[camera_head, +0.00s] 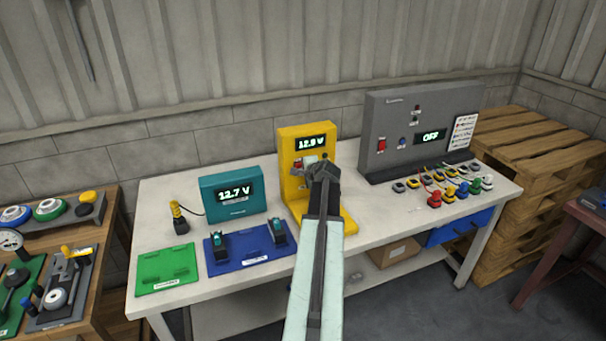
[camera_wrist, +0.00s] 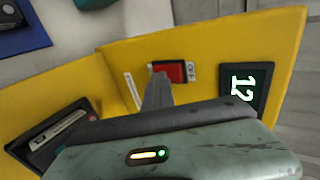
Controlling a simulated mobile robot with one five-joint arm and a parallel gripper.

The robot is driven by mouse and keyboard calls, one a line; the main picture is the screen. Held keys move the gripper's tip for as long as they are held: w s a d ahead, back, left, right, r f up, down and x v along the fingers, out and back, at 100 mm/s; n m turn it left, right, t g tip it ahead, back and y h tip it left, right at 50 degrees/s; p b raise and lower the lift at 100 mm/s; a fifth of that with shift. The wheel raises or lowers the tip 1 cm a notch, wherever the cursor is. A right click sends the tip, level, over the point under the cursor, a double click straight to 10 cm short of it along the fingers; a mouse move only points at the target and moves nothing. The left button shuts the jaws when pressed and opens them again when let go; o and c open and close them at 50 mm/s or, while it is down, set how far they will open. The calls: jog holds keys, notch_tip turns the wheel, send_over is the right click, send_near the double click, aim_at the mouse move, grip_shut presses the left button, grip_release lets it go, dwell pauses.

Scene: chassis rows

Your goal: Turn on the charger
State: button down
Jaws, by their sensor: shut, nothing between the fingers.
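A yellow stand (camera_head: 290,160) on the bench has a lit display reading 12.9 V. In the wrist view, the stand (camera_wrist: 215,50) shows a red switch (camera_wrist: 174,71) and part of its display (camera_wrist: 243,83). My gripper (camera_head: 322,163) is shut and empty in front of the stand. In the wrist view, my gripper's fingertips (camera_wrist: 158,80) overlap the switch's lower left edge; I cannot tell whether they touch it. A grey cabinet (camera_head: 385,120) at the right has a display (camera_head: 430,136) reading OFF. No readable label says which unit is the charger.
A teal meter (camera_head: 228,206) reading 12.7 V stands left of the yellow stand. A blue mat (camera_head: 240,262) holds two dark blocks, and a green mat (camera_head: 165,270) lies beside it. Several coloured connectors (camera_head: 434,200) lie before the grey cabinet. Pallets (camera_head: 540,160) stand at the right.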

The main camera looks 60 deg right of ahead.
jog(key=shift+w+r+p, duration=0.25)
jog(key=shift+r+p, duration=0.15)
jog(key=shift+r, duration=0.1)
jog(key=shift+w+r+p, duration=0.25)
jog(key=shift+r+p, duration=0.15)
jog(key=shift+r, duration=0.1)
jog(key=shift+s+a, duration=0.15)
jog(key=shift+a, duration=0.1)
jog(key=f+p+v, duration=0.1)
jog(key=p+v, duration=0.5)
jog(key=v, duration=0.7)
jog(key=shift+s+a, duration=0.2)
jog(key=shift+s, duration=0.25)
jog(key=shift+r, duration=0.1)
